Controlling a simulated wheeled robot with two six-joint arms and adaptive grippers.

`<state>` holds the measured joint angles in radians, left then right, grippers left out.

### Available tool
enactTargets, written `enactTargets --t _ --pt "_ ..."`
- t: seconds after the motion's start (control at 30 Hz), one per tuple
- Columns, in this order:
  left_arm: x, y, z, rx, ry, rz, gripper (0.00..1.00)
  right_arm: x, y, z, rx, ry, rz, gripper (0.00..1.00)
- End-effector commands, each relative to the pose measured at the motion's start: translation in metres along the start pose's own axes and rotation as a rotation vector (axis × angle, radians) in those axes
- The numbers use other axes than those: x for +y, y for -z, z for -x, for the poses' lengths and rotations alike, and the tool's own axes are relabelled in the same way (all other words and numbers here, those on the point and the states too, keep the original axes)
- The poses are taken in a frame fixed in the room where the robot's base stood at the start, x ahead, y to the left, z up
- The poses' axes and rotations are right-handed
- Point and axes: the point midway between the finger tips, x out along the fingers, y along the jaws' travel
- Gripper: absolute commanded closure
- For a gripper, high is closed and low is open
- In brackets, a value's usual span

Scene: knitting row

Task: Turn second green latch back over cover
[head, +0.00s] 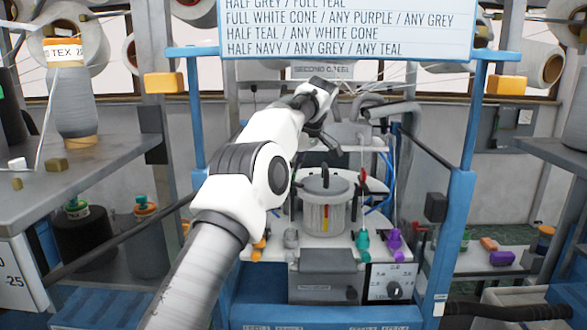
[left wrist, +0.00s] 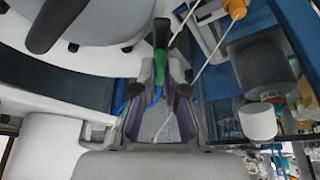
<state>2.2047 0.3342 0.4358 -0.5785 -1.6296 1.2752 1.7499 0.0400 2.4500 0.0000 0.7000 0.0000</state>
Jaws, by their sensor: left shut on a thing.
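My left gripper (head: 322,142) is at the back of the machine, above and behind the round grey cover (head: 312,187) with a black handle. In the left wrist view the left gripper (left wrist: 160,85) has its fingers close together around the lower end of a green latch (left wrist: 161,35). The latch points up in that view, beside a pale rounded surface with a black handle, which looks like the cover. In the head view the latch is hidden by my gripper and arm. My right gripper is in neither view.
Teal (head: 362,241) and purple (head: 394,241) pieces stand on the white machine top, right of the cover. Blue posts flank the machine. White yarns cross near my left fingers.

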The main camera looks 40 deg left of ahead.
Motion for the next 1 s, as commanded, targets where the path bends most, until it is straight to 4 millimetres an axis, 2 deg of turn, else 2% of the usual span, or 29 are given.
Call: enactTargets --t 0.03,0.27,0.3,0.37,0.93,1.0 --pt "-0.001 -0.001 -0.005 -0.003 0.012 0.000 1.00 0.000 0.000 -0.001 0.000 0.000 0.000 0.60" --pt "-0.001 -0.001 -0.006 -0.003 0.012 -0.001 1.00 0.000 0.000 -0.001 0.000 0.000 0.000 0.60" --pt "-0.001 -0.001 -0.006 -0.003 0.012 -0.001 0.85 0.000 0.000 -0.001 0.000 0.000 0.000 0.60" --pt "-0.001 -0.001 -0.005 -0.003 0.012 -0.001 0.64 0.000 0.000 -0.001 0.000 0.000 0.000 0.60" --pt "0.000 0.004 0.003 -0.003 0.008 0.002 0.64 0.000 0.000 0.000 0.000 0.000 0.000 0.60" --pt "0.000 -0.003 0.008 -0.005 0.009 -0.003 0.64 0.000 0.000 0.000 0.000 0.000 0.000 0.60"
